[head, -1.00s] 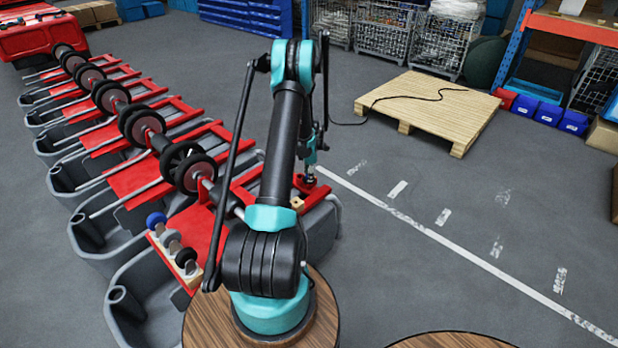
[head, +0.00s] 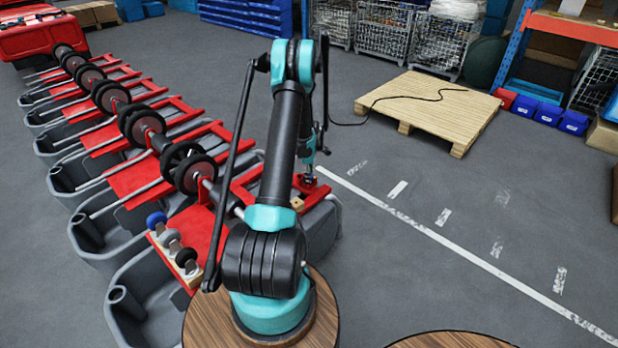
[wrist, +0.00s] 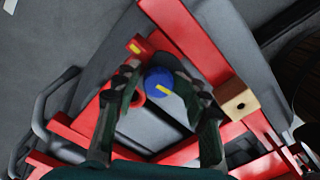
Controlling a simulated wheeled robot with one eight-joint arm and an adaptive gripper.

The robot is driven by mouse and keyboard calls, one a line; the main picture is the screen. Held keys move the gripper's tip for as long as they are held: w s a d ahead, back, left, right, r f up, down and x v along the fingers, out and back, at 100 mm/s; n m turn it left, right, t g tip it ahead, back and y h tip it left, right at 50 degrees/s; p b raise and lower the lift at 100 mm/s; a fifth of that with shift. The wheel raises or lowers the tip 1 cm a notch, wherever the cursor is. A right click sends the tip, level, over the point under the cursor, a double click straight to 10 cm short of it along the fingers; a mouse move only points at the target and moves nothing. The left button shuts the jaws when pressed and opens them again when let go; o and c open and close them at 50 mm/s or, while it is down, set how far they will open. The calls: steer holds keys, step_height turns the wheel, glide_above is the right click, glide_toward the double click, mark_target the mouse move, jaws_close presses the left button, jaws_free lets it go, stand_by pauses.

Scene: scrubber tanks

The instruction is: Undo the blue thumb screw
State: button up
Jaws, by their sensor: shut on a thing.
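The screw's shaft is hidden below the head. In the head view my gripper (head: 309,180) is small, at the right end of the nearest red frame, and I cannot make out the screw clearly there.
A small wooden block with a hole (wrist: 236,99) is fixed on the red frame beside my gripper. A wooden rack (head: 192,275) with a blue, grey and black knob stands at the left. Grey tanks (head: 135,290) line the left; floor to the right is clear up to the pallet (head: 430,105).

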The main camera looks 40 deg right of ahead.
steer(key=shift+d, duration=0.1)
steer(key=n, duration=0.6)
steer(key=shift+d+n, duration=0.1)
steer(key=shift+n, duration=0.3)
steer(key=shift+c, duration=0.2)
steer(key=n, duration=0.7)
steer(key=shift+w, duration=0.1)
steer(key=o, duration=0.7)
steer(key=shift+c, duration=0.2)
steer(key=shift+r, duration=0.1)
steer(key=shift+r, duration=2.45)
